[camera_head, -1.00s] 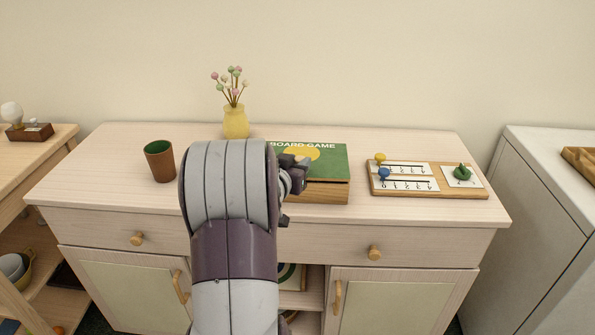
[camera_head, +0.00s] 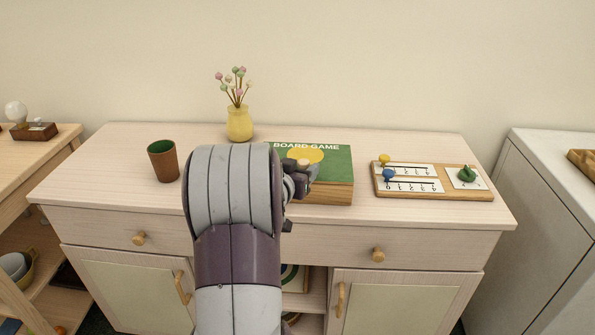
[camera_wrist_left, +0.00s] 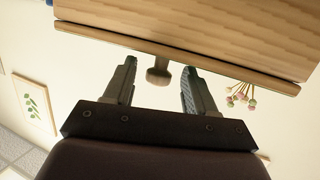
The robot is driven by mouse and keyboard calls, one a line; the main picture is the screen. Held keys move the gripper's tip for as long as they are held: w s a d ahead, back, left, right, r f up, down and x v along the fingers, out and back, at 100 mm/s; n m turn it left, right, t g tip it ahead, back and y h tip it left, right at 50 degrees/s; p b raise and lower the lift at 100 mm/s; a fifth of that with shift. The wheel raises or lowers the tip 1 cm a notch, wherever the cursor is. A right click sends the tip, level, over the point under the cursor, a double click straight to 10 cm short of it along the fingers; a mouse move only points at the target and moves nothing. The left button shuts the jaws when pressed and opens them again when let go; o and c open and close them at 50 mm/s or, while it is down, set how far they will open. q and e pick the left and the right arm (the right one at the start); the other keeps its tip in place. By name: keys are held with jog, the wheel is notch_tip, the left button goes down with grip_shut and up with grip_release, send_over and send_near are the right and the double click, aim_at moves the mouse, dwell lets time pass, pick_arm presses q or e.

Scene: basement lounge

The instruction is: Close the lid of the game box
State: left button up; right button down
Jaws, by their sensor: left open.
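The game box (camera_head: 335,193) stands near the front of the cabinet top, with pale wooden sides. Its green lid (camera_head: 337,165), marked BOARD GAME with a yellow disc, lies flat over it and looks down on the rim. My left gripper (camera_head: 307,180) is at the front left part of the box, partly hidden by my own arm. In the left wrist view the left gripper (camera_wrist_left: 159,80) is open, with the knob (camera_wrist_left: 158,75) showing between its fingers, apart from them.
A yellow vase (camera_head: 239,124) with flowers stands behind. A brown cup (camera_head: 163,161) is at left. A wooden board (camera_head: 432,191) with blue, yellow and green pieces lies right of the box. The cabinet top (camera_head: 105,183) is clear at the left.

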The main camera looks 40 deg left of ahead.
pick_arm(q)
jog(key=p+v, duration=0.2)
jog(key=v, duration=1)
jog(key=shift+s, duration=0.3)
jog(key=s+f+n+g, duration=0.2)
jog(key=s+f+g, duration=0.4)
jog(key=f+g, duration=0.35)
jog(key=w+d+f+m+g+h, duration=0.1)
jog(key=d+f+m+g+h, duration=0.2)
jog(key=d, duration=1.1)
jog(key=w+d+f+m+g+h, duration=0.1)
jog(key=d+m+h, duration=0.25)
jog(key=d, duration=0.95)
notch_tip(320, 180, up, 18)
jog(key=p, duration=1.8)
jog(key=shift+a+f+t+y+p, duration=0.25)
jog(key=shift+a+t+y+p, duration=0.05)
jog(key=shift+t+y, duration=0.05)
